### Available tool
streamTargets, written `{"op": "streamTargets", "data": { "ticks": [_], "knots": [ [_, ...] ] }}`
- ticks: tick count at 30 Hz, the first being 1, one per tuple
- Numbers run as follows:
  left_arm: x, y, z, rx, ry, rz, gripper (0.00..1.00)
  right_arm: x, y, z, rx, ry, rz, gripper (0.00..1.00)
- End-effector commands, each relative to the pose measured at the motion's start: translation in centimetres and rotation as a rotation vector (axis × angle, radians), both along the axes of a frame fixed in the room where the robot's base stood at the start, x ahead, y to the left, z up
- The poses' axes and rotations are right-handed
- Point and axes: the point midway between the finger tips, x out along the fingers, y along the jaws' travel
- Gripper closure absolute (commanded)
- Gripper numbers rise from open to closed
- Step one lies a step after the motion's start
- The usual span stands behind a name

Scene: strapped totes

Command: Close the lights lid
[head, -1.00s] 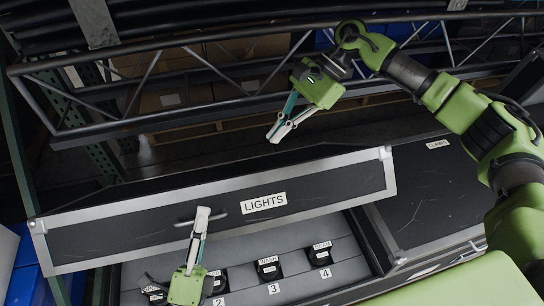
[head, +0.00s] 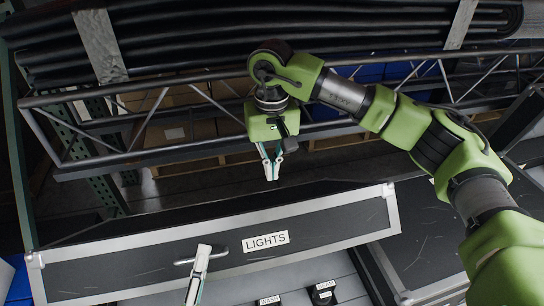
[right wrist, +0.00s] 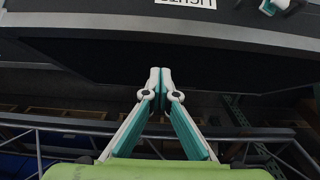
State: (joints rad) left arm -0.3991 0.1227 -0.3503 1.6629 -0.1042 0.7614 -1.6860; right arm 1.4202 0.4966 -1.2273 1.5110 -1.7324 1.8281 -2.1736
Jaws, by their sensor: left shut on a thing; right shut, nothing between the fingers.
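The lights lid (head: 330,222) is a dark panel with a silver frame and a white LIGHTS label (head: 265,241). It stands raised and tilted above the open case, whose grey interior shows below. My left gripper (head: 203,250) is shut on the bar handle (head: 221,252) on the lid's face, left of the label. My right gripper (head: 271,178) is shut and empty, pointing down just beyond the lid's far edge, apart from it. In the right wrist view the right fingertips (right wrist: 160,72) are together, and the lid (right wrist: 110,25) spans the top.
Labelled black items, one of them (head: 323,293), sit in the case. A dark case (head: 425,235) stands to the right. Behind are a metal truss (head: 190,82), shelving with boxes and long black rolls (head: 200,45). Open floor shows between truss and lid.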

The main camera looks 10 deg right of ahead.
Motion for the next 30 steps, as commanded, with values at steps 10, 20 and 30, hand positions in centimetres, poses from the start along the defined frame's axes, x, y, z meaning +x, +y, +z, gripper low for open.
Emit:
{"op": "streamTargets", "data": {
  "ticks": [10,20,30],
  "knots": [
    [0.0,0.1,-0.2,0.002,0.006,0.001,1.00,-1.9,0.0,-5.4,0.002,0.002,0.001,1.00],
    [0.0,0.0,-0.2,0.002,0.006,0.001,1.00,-2.8,0.0,-6.3,0.002,0.000,-0.001,1.00],
    [0.0,0.0,-0.2,0.002,0.006,0.001,1.00,-3.5,-0.1,-6.7,-0.001,-0.015,0.000,1.00]
  ]
}}
